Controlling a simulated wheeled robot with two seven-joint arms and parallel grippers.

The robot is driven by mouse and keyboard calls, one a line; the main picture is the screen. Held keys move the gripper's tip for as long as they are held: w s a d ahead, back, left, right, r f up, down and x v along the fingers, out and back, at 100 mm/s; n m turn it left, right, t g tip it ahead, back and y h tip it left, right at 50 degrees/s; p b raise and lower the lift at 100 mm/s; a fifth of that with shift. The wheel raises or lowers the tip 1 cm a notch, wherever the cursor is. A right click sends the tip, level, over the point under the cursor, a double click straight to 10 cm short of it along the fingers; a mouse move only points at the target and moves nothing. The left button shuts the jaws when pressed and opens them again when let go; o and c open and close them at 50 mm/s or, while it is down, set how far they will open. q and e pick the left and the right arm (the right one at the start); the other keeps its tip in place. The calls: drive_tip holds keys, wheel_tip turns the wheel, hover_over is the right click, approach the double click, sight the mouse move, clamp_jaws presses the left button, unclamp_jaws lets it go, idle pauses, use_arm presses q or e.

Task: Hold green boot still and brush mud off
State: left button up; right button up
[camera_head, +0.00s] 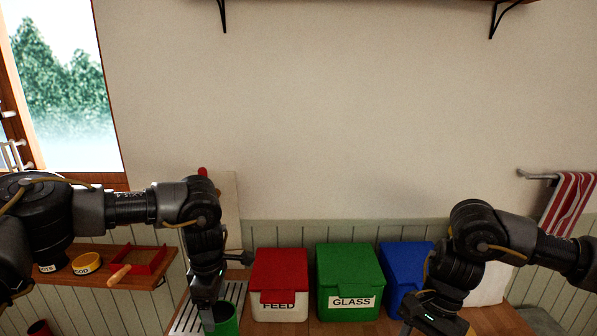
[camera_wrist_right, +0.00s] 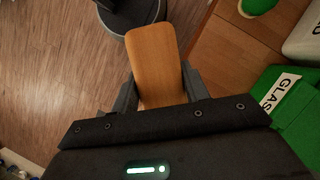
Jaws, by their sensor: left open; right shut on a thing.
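The green boot (camera_head: 228,319) shows at the bottom edge of the head view, on the slatted grey rack; its lower part is cut off. My left gripper (camera_head: 208,318) points down at the boot's left side, open; I cannot tell whether a finger touches it. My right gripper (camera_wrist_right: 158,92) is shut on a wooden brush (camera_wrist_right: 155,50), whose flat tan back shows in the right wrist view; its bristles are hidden. A green piece, probably the boot (camera_wrist_right: 257,5), shows at that view's top edge. Mud cannot be made out.
A red-lidded FEED bin (camera_head: 279,285), a green GLASS bin (camera_head: 348,281) and a blue bin (camera_head: 405,272) stand along the wall. The slatted rack (camera_head: 237,290) is left of them. A shelf (camera_head: 95,252) at left holds a red tray (camera_head: 143,262). A striped towel (camera_head: 568,205) hangs at right.

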use_arm(q)
wheel_tip(320, 180, down, 7)
drive_tip(key=b, duration=0.4)
drive_tip(key=shift+d, duration=0.1)
drive_tip(key=shift+w+f+b, duration=0.15)
drive_tip(key=shift+f+b, duration=0.25)
drive_tip(key=shift+f, duration=0.3)
drive_tip(key=shift+r, duration=0.1)
drive_tip(key=shift+c, duration=0.7)
drive_tip(key=c, duration=1.3)
drive_tip(key=shift+c, duration=0.2)
